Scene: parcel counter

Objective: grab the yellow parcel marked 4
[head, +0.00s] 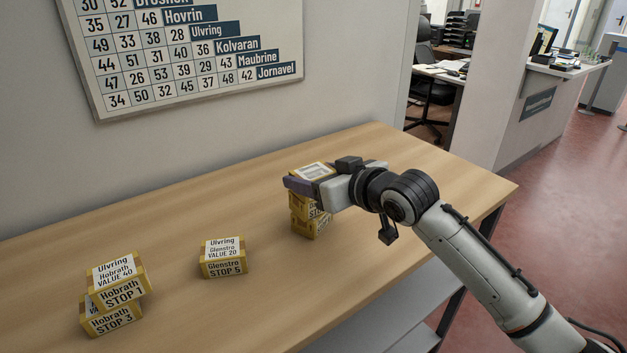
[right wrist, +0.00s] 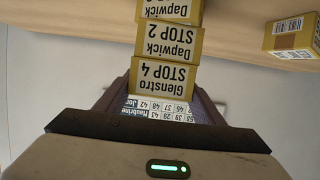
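The yellow parcel marked 4 (right wrist: 164,76) shows upside down in the right wrist view, with "Glenstro STOP 4" on its face. It is the top parcel of a stack. In the head view its labelled top (head: 314,170) shows beside my right gripper (head: 322,180). My right gripper (right wrist: 161,98) has its fingers on either side of this parcel. They look very close to its sides, but I cannot tell whether they press on it. No lift off the parcel below is visible. My left gripper is not in view.
Below it are the Dapwick STOP 2 parcel (right wrist: 171,40) and another Dapwick parcel (right wrist: 172,10). A Glenstro STOP 5 parcel (head: 223,257) stands alone. Hobrath STOP 1 (head: 118,281) sits on Hobrath STOP 3 (head: 111,320). The wooden counter (head: 420,170) is clear to the right.

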